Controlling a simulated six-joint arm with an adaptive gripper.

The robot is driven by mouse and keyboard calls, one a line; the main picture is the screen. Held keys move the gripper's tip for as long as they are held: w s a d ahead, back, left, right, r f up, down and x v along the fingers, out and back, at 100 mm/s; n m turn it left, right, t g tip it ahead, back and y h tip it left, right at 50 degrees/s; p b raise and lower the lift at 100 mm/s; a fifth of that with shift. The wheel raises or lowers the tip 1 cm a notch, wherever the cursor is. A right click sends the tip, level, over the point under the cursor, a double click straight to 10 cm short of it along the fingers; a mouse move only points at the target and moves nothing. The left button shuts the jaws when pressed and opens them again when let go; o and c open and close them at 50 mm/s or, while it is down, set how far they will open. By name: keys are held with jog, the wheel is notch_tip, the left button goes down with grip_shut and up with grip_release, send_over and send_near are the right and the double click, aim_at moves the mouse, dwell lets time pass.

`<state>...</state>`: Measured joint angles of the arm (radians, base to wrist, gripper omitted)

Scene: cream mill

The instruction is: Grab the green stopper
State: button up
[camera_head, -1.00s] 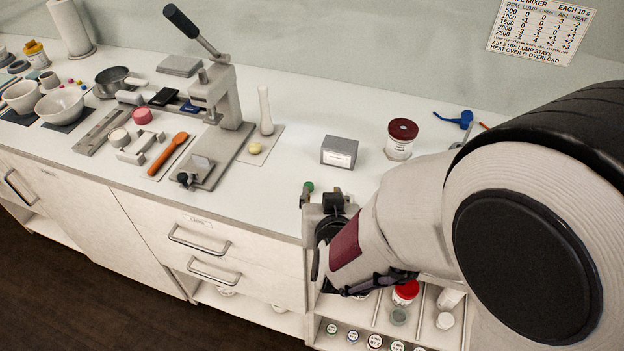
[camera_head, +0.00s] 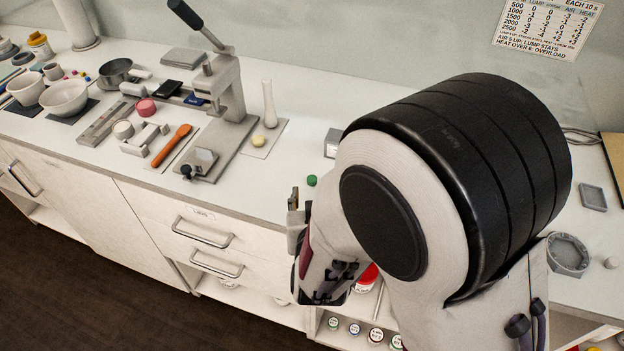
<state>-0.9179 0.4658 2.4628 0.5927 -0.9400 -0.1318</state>
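The green stopper (camera_head: 311,180) is a small green round piece at the front part of the white counter, right of the lever press. My gripper (camera_head: 294,203) is just in front and to the left of it, by the counter's front edge. A small gap shows between them in this view. My arm hides most of the gripper, and its finger opening does not show clearly. Nothing can be seen held in it.
The lever press (camera_head: 222,95) stands left of the stopper, with a yellow disc (camera_head: 258,141) and a white pestle (camera_head: 270,105) beside it. A grey box (camera_head: 332,140) is partly hidden behind my arm.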

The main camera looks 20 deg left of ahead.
aim_at(312, 182)
jog(key=shift+x, duration=0.95)
jog(key=shift+d+x, duration=0.1)
jog(key=shift+x, duration=1.2)
jog(key=shift+d+x, duration=0.15)
jog(key=shift+x, duration=1.15)
jog(key=shift+w+r, duration=0.1)
jog(key=shift+w, duration=0.05)
jog(key=c, duration=0.8)
